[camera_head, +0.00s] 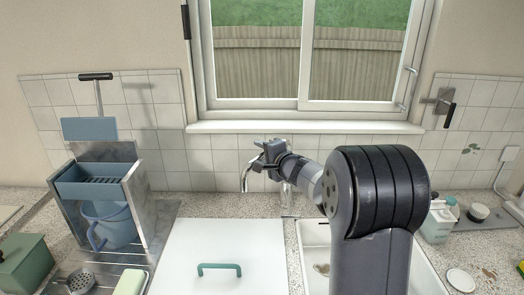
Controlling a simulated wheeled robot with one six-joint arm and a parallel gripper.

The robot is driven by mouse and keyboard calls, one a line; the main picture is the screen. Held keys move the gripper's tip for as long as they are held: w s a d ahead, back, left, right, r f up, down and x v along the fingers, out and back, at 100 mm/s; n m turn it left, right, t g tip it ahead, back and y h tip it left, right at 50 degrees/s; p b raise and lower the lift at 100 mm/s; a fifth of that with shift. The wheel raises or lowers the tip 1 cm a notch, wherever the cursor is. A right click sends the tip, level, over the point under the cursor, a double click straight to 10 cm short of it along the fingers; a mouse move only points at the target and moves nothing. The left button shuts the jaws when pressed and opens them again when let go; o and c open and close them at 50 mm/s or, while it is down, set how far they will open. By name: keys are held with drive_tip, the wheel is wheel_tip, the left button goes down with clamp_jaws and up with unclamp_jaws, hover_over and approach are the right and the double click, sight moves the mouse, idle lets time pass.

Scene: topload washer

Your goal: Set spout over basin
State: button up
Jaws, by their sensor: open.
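The metal spout (245,179) shows in the head view near the tiled back wall, its curved end pointing down just left of my gripper. Its outlet sits near the back edge of the white cover panel (190,262), left of the open basin. The rest of the spout is hidden behind my gripper and wrist. The white basin (303,236) is at the right of the panel, partly covered by my arm. My gripper (265,152) is open at the spout's upper part; I cannot tell whether it touches it.
The panel has a green handle (219,267). A metal rack (137,192) with a blue pail (110,226) stands left. A green box (25,262) is at far left. A white bottle (438,222) stands right of the basin. The window sill (300,127) is behind.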

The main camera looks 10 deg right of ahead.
drive_tip(key=shift+w+a, duration=0.1)
drive_tip(key=shift+w, duration=0.05)
drive_tip(key=shift+c, duration=0.2)
clamp_jaws()
idle(0.3)
